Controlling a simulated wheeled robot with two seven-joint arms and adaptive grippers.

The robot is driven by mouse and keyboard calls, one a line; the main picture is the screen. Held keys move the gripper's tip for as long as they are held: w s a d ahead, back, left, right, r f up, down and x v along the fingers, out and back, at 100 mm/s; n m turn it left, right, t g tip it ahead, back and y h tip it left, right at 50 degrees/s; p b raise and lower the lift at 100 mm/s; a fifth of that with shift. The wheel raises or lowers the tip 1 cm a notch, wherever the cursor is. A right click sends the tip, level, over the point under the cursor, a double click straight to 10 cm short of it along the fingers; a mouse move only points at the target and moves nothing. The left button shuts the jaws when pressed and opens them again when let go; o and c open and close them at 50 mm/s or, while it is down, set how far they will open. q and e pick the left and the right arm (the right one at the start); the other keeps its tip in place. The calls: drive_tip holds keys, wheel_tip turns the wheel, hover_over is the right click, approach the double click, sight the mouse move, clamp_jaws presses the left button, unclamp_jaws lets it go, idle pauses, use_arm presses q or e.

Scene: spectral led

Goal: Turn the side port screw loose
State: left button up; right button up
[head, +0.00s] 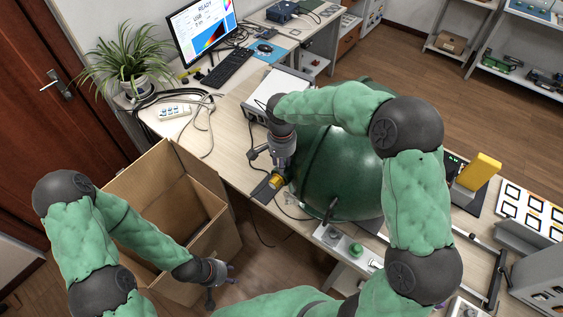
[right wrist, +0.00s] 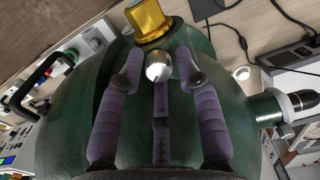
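The large green sphere (head: 335,150) stands on the bench, and its green surface also fills much of the right wrist view (right wrist: 75,125). A gold knurled knob (right wrist: 150,20) projects from its side at the top of that view; it shows in the head view (head: 276,182). A rounded silver metal piece (right wrist: 158,67) lies just below the knob; I cannot tell which is the screw. My right gripper (right wrist: 158,65) is open, its fingertips on either side of the silver piece with gaps visible. My left gripper (head: 218,283) hangs open and empty by the cardboard box.
An open cardboard box (head: 165,205) stands on the floor at the left. The bench holds a monitor (head: 202,32), keyboard (head: 228,68), power strip (head: 174,111) and loose cables. A yellow block (head: 480,172) and a black handle frame stand right of the sphere.

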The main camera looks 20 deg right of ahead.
drive_tip(key=shift+s, duration=0.1)
clamp_jaws()
drive_tip(key=n, duration=0.4)
drive_tip(key=shift+n, duration=0.3)
drive_tip(key=n+p, duration=0.1)
drive_tip(key=n, duration=0.2)
drive_tip(key=shift+n, duration=0.3)
drive_tip(key=n+p, duration=0.1)
drive_tip(key=n, duration=0.5)
drive_tip(key=shift+r, duration=0.1)
drive_tip(key=n+p, duration=0.1)
drive_tip(key=n, duration=0.4)
drive_tip(key=shift+n, duration=0.4)
